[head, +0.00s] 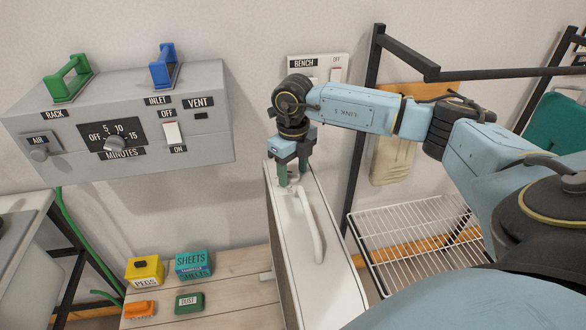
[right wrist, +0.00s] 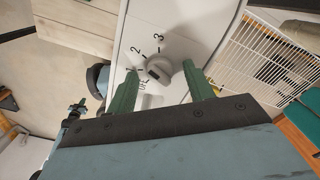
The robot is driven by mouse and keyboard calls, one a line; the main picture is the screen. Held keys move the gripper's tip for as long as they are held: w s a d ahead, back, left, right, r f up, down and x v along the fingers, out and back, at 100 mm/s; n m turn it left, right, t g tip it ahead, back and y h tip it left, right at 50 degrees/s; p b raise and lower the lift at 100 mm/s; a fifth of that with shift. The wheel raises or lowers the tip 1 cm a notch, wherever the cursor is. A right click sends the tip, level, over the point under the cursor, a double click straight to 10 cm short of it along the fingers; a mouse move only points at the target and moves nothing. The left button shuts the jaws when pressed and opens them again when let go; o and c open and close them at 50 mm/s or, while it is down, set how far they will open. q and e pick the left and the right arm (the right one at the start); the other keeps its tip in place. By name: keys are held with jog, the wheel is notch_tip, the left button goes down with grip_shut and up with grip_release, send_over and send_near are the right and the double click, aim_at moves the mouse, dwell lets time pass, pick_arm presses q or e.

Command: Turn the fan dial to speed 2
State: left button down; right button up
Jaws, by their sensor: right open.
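The fan dial (right wrist: 160,67) is a round grey knob on the white fan unit (head: 318,262). In the right wrist view the marks 2 and 3 show beside it, with OFF partly covered near the left finger. A dark mark on the knob faces the lower left, toward the OFF side; I cannot tell its exact setting. My right gripper (right wrist: 163,90) is open, one green finger on each side of the dial; contact cannot be told. In the head view the right gripper (head: 292,178) points down at the unit's top, largely hiding the dial. My left gripper is not in view.
A curved white handle (head: 311,225) rises from the unit's top close to the gripper. A grey control box (head: 205,145) is on the wall at left. A wire rack (head: 415,235) and black frame stand at right. Small boxes lie on the wooden surface (head: 230,285).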

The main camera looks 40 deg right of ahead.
aim_at(293, 172)
notch_tip(293, 172, up, 13)
jog(key=shift+r, duration=0.2)
dwell(0.4)
dwell(0.5)
